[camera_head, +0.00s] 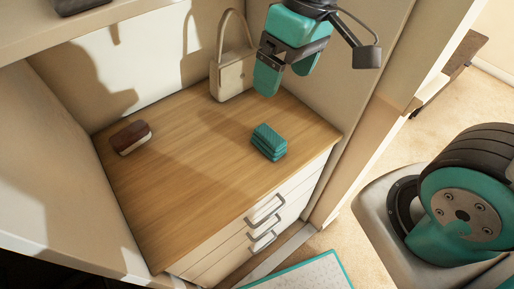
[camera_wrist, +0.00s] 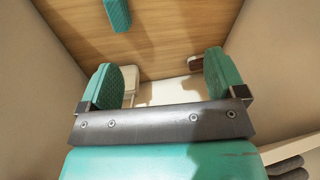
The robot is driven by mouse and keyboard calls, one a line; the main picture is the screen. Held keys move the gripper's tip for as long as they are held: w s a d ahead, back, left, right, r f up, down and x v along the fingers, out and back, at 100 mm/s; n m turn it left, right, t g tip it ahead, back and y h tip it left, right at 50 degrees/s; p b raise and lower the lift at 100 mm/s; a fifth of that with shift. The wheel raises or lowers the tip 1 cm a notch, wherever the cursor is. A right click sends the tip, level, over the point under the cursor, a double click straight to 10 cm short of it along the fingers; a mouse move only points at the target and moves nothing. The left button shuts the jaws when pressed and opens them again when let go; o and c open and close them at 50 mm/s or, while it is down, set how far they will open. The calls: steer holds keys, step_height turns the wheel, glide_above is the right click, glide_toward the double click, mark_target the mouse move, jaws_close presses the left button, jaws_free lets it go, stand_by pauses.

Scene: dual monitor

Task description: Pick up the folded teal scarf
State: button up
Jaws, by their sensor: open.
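The folded teal scarf (camera_head: 268,142) lies as a small ribbed stack on the wooden dresser top, near its right front side. In the wrist view the scarf (camera_wrist: 118,14) shows at the top edge, partly cut off. My gripper (camera_head: 286,76) is open and empty, held above the dresser top near the back right. In the head view it appears above the scarf in the picture and is clear of it. In the wrist view the two teal fingers of my gripper (camera_wrist: 162,68) stand wide apart with nothing between them.
A cream handbag (camera_head: 232,76) with a tall handle stands at the back, close to my gripper in the picture. A dark brown and white item (camera_head: 130,137) lies at the left. Side walls (camera_head: 62,160) enclose the dresser top (camera_head: 185,180); its middle is clear. Drawers with handles are below.

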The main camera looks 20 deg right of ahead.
steer(key=m+h+b, duration=0.1)
steer(key=h+b, duration=0.1)
steer(key=b, duration=0.4)
glide_above(269, 136)
step_height(269, 136, down, 14)
steer(key=shift+m, duration=0.3)
step_height(269, 136, down, 11)
steer(key=shift+f, duration=0.2)
steer(key=shift+w+f+p, duration=0.1)
steer(key=shift+f+p, duration=0.2)
steer(key=shift+f, duration=2.5)
steer(key=shift+c, duration=0.2)
steer(key=c, duration=1)
